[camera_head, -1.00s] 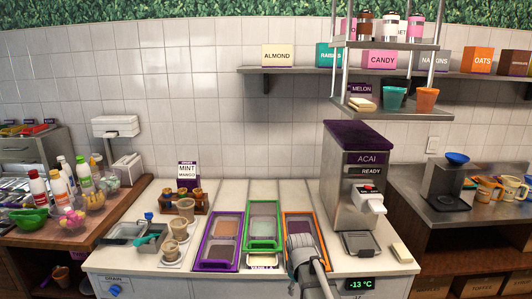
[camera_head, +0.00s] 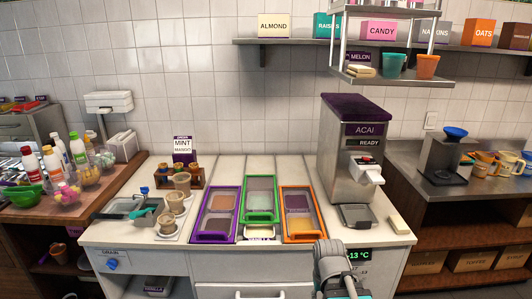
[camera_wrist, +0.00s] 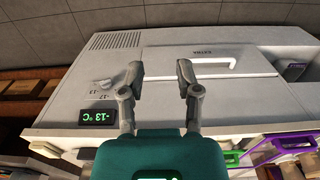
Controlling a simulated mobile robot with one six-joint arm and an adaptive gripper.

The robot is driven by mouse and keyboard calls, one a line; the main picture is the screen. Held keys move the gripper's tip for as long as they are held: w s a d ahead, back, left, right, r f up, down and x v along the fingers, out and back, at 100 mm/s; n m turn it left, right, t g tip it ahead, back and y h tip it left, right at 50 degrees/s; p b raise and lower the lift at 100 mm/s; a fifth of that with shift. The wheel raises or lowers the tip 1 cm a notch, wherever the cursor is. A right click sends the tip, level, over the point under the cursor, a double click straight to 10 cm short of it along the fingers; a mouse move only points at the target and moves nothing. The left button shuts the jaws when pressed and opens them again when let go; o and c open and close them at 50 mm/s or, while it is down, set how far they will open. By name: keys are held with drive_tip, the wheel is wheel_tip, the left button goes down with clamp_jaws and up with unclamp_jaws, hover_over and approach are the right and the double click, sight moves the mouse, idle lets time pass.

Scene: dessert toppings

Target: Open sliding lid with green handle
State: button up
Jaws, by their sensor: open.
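The sliding lid with the green frame and handle (camera_head: 261,219) is the middle of three lids on the white freezer counter, set a little farther back than its neighbours. Its clear pane shows pale tubs below. The green handle also shows at the lower right of the wrist view (camera_wrist: 234,157). My gripper (camera_wrist: 160,72) is open and empty, with its two fingers apart in front of the freezer's white front panel. In the head view my arm's end is low, right of the green lid and in front of the orange lid; the fingertips are not clear there.
A purple-framed lid (camera_head: 214,238) lies left of the green one and an orange-framed lid (camera_head: 303,237) right. The acai machine (camera_head: 348,150) stands at the right. Cups (camera_head: 174,202) stand on the left. A white drawer handle (camera_wrist: 205,67) projects from the front near my gripper.

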drive_tip(key=shift+w, duration=0.25)
drive_tip(key=c, duration=0.4)
drive_tip(key=w+a+n+t, duration=0.1)
drive_tip(key=w+n, duration=0.1)
drive_tip(key=w, duration=0.3)
drive_tip(key=w+a+n+t+y, duration=0.1)
drive_tip(key=w+n, duration=0.2)
drive_tip(key=w, duration=0.3)
drive_tip(key=w+a+n+y, duration=0.1)
drive_tip(key=w+a+n, duration=0.1)
drive_tip(key=w, duration=0.4)
drive_tip(key=shift+w+a+r+n+t, duration=0.1)
drive_tip(key=shift+w+r+n+t, duration=0.25)
drive_tip(key=shift+n, duration=0.35)
clamp_jaws()
drive_tip(key=w+a+r+n+t+y, duration=0.1)
drive_tip(key=w+n, duration=0.1)
drive_tip(key=w, duration=0.3)
drive_tip(key=w+a+n+t, duration=0.1)
drive_tip(key=w+n, duration=0.2)
drive_tip(key=w, duration=0.3)
drive_tip(key=w+a+r+n+t+y, duration=0.1)
drive_tip(key=w+n, duration=0.2)
drive_tip(key=w, duration=0.2)
drive_tip(key=shift+w+a+r+y, duration=0.25)
drive_tip(key=shift+w+r+y, duration=0.05)
